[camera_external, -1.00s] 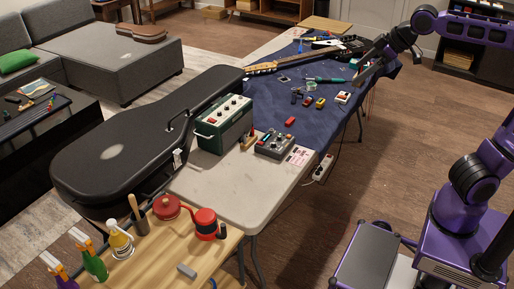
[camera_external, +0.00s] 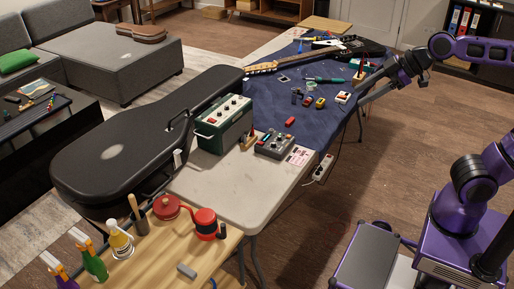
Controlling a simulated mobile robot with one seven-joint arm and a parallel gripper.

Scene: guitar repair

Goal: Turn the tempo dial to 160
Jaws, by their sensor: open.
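A small grey control box (camera_external: 274,145) with knobs and buttons stands on the table, to the right of the green amplifier (camera_external: 224,124). The amplifier also has small knobs along its top. I cannot make out which knob is the tempo dial or what it reads. My gripper (camera_external: 362,98) is at the right edge of the table's blue cloth, pointing down and left. It is open and empty, up and right of the grey box and well apart from it.
A black guitar case (camera_external: 130,140) lies left of the amplifier. Several small pedals, including a red one (camera_external: 290,121), and an electric guitar (camera_external: 290,63) lie on the blue cloth (camera_external: 265,105). The pale tabletop (camera_external: 225,190) in front is clear.

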